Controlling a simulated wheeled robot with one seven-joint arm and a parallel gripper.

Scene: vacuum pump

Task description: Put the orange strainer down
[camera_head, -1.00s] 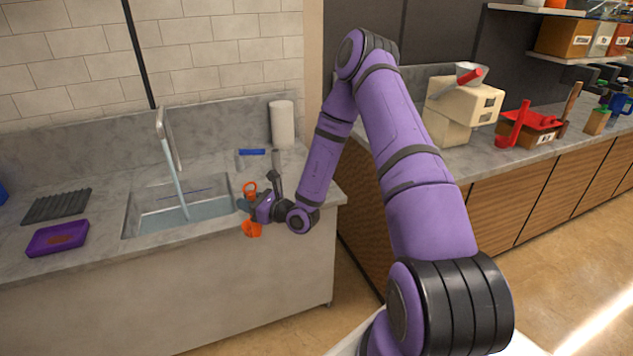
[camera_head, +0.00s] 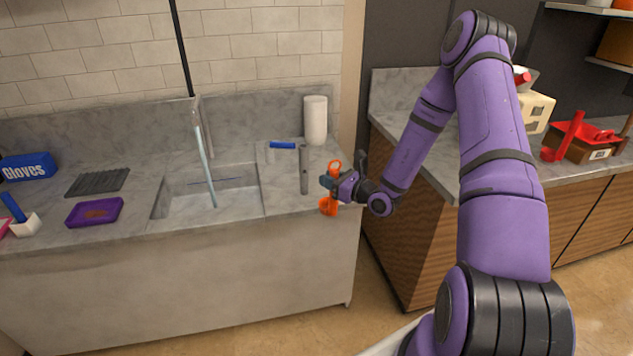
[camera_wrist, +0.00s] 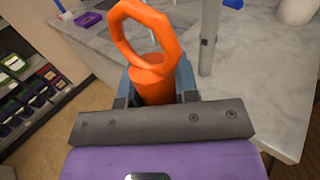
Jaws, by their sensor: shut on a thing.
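The orange strainer (camera_head: 328,206) is in my gripper (camera_head: 328,183), near the front right corner of the sink counter (camera_head: 285,205). In the head view its orange parts show above and below the jaws. In the wrist view the strainer (camera_wrist: 153,78) is a short orange body with a large ring on top, between the two blue-grey fingers of my gripper (camera_wrist: 155,85). The gripper is shut on it. The counter top (camera_wrist: 265,80) lies beyond and to the right in the wrist view. The strainer's underside is hidden there.
A grey upright post (camera_head: 304,170) stands on the counter just left of my gripper. The sink (camera_head: 210,193) with a running tap is farther left, then a purple tray (camera_head: 95,212) and black rack (camera_head: 98,182). A paper roll (camera_head: 315,120) stands behind. Clear counter lies around the post.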

